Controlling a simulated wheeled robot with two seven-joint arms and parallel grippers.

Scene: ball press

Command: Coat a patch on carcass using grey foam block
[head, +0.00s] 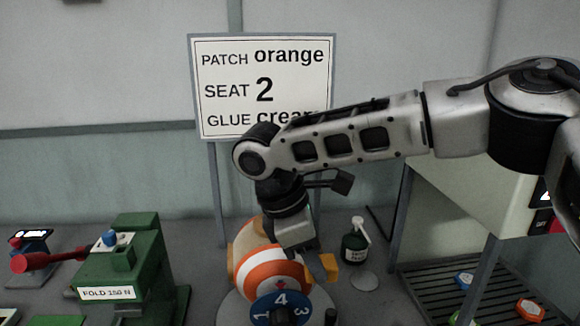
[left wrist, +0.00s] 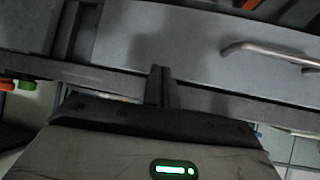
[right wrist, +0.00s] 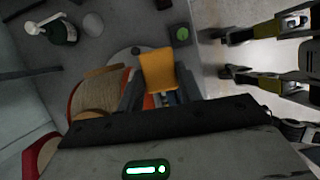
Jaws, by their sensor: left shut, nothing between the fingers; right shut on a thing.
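The carcass (head: 268,268) is a ball with orange, white and tan panels, on a round base with a numbered blue dial (head: 282,309). My right gripper (head: 312,258) is just over the ball's right side, shut on a yellow-orange block (head: 329,266). The block (right wrist: 158,72) also shows between the fingers in the right wrist view, beside the ball (right wrist: 95,90). I cannot tell whether it touches the ball. I cannot make out a grey foam block. My left gripper (left wrist: 161,85) is shut and empty before a grey drawer front, outside the head view.
A sign (head: 262,88) reads patch orange, seat 2, glue cream, partly hidden by my right arm. A dark green pump bottle (head: 354,247) stands behind the ball. A green press (head: 130,268) is at left. A slatted rack (head: 480,287) with coloured hexagonal pieces is at right.

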